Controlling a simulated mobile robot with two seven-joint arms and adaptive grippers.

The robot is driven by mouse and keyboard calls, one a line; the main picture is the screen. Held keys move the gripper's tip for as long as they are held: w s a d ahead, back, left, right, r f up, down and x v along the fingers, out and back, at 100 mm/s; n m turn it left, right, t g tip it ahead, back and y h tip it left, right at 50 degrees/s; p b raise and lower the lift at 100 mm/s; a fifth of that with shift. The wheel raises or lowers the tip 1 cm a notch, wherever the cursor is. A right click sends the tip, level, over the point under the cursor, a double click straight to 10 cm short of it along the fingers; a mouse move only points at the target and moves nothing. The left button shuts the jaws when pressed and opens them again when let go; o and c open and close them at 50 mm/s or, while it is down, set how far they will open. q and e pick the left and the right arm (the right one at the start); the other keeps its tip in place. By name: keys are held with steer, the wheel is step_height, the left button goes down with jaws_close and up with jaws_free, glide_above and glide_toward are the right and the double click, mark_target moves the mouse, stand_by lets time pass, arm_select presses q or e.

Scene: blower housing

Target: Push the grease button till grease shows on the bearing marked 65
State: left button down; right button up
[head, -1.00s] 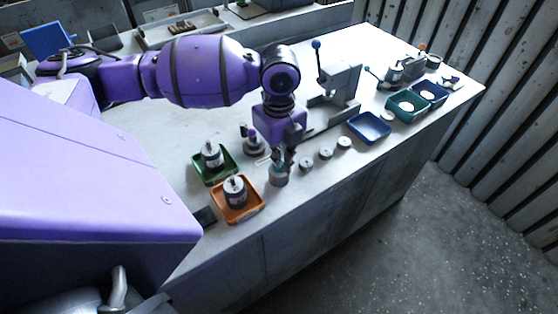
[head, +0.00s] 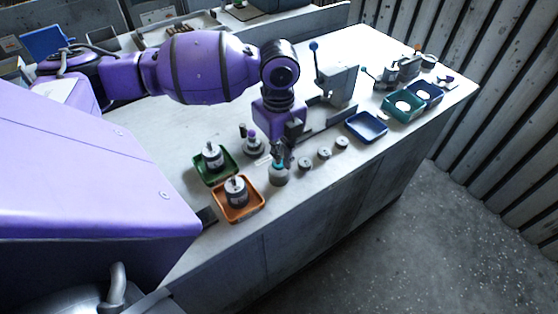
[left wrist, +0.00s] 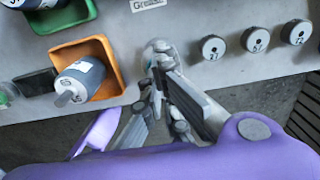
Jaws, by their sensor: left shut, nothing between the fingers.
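My left gripper (head: 279,160) is shut and empty, pointing down at the top of a small grey pot with a teal band (head: 279,176) near the table's front edge. In the left wrist view the fingertips (left wrist: 158,78) cover part of this pale pot (left wrist: 156,52); whether they touch it, and any button on it, I cannot tell. A "Grease" label (left wrist: 148,3) lies beside it. Several round grey bearings stand in a row to its right; the nearest (left wrist: 213,47) has a number too blurred to read surely, and the others (left wrist: 257,39) (left wrist: 297,32) too. No grease is visible on them.
Left of the pot are an orange tray (head: 256,212) and a green tray (head: 200,176), each holding a motor-like part. A purple-topped part (head: 253,146) stands behind. A lever press (head: 340,86), blue tray (head: 367,139) and teal tray (head: 389,111) are to the right.

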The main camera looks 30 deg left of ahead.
arm_select(q)
steer(key=shift+f, duration=0.2)
arm_select(e)
steer(key=shift+a, duration=0.1)
arm_select(q)
steer(key=shift+f, duration=0.85)
arm_select(e)
steer(key=shift+s+f, duration=0.15)
arm_select(q)
steer(key=shift+r, duration=0.2)
steer(key=shift+r+p, duration=0.3)
steer(key=shift+r, duration=0.55)
arm_select(e)
steer(key=shift+w+r, duration=0.9)
steer(key=shift+r, duration=0.15)
